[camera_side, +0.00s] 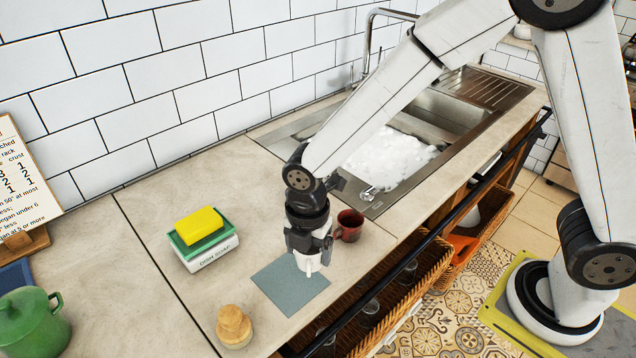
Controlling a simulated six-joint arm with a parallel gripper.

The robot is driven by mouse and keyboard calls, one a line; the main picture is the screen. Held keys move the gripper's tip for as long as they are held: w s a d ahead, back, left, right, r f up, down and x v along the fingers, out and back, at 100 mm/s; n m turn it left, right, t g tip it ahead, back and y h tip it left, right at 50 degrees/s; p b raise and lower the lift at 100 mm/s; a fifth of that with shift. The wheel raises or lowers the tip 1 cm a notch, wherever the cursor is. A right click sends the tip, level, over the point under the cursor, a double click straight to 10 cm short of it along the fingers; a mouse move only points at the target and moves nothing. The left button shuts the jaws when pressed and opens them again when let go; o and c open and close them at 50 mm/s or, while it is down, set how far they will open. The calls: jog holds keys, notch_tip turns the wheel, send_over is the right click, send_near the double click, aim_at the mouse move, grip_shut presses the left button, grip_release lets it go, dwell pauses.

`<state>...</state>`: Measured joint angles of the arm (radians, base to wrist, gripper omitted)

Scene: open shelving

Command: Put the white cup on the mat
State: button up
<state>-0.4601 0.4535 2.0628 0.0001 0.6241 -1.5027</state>
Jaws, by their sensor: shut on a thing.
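The white cup (306,263) is in my gripper (308,250), which is shut on it from above. The cup is over the right part of the blue-grey mat (284,290), near its upper right edge. I cannot tell whether the cup's base touches the mat. The upper part of the cup is hidden by my gripper. The rest of the mat is bare and lies flat on the counter.
A dark red mug (349,226) stands close to the right of my gripper. A yellow sponge (198,226) rests on a green and white box (207,254). A wooden object (233,326) and a green pot (31,322) stand front left. A sink (398,150) lies behind.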

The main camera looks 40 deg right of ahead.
jog(key=shift+w+a+f, duration=0.25)
jog(key=shift+w+f, duration=0.45)
jog(key=shift+f, duration=0.15)
jog(key=shift+w+a+f, duration=0.25)
jog(key=shift+w+f, duration=0.4)
jog(key=shift+f, duration=0.25)
jog(key=shift+w+a+f, duration=0.25)
jog(key=shift+w+f, duration=0.45)
jog(key=shift+f, duration=0.15)
jog(key=shift+w+a+f, duration=0.1)
jog(key=shift+w+f, duration=0.15)
jog(key=shift+f, duration=1.6)
jog(key=shift+f, duration=0.15)
jog(key=o, duration=1.1)
jog(key=shift+r, duration=6.2)
